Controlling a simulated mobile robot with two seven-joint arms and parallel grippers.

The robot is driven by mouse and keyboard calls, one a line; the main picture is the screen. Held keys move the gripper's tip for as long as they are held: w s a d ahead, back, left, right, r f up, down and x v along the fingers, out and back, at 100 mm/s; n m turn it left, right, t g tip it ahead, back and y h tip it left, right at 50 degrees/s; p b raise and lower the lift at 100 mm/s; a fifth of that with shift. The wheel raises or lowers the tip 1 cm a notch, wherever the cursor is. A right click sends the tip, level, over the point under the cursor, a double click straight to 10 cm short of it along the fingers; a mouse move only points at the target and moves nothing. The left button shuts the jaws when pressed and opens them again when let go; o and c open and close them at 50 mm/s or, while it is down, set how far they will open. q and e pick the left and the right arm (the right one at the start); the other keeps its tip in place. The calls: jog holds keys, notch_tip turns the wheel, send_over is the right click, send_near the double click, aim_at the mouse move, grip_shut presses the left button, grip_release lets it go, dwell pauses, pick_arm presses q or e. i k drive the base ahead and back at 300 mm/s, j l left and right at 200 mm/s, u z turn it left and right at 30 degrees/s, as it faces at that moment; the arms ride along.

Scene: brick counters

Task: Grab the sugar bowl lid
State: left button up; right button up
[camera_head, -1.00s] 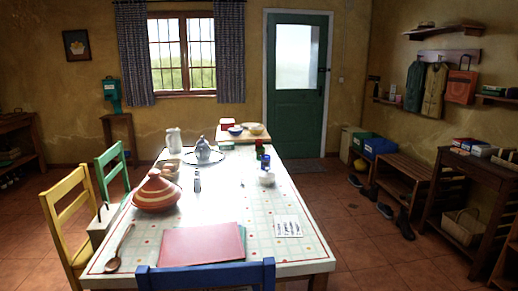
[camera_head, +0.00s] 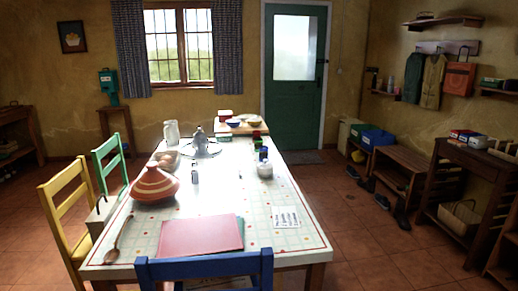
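A long table (camera_head: 180,231) with a pale patterned top stands ahead of me. A small white pot (camera_head: 265,170) stands near its right edge, below small dark green and blue items. It may be the sugar bowl, but it is too small to tell whether a lid is on it. A grey pot (camera_head: 199,141) with a pointed top stands on a light round plate farther back. A striped orange and cream tagine (camera_head: 155,184) stands at the left. I cannot pick out a sugar bowl lid for certain. Neither of my grippers is in view.
A blue chair (camera_head: 205,267) stands at the near end; yellow (camera_head: 65,205) and green (camera_head: 110,158) chairs stand at the left. A pink folder (camera_head: 201,236) and a wooden spoon (camera_head: 118,240) lie on the near tabletop. The floor right of the table (camera_head: 365,240) is mostly clear.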

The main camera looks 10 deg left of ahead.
aim_at(264, 166)
jog(key=z, duration=1.5)
jog(key=i+z, duration=0.35)
jog(key=i, duration=0.9)
jog(key=i+u, duration=0.35)
jog(key=i, duration=0.25)
jog(key=i+l+u, duration=0.15)
jog(key=i+u, duration=0.15)
jog(key=i, duration=0.35)
jog(key=i+u, duration=1.35)
jog(key=i, duration=0.3)
jog(key=i+l+u, duration=0.1)
jog(key=i+u, duration=0.25)
jog(key=i, duration=0.25)
jog(key=i+u, duration=0.15)
jog(key=i, duration=0.55)
jog(key=i+l+u, duration=0.2)
jog(key=i, duration=0.45)
jog(key=j, duration=0.1)
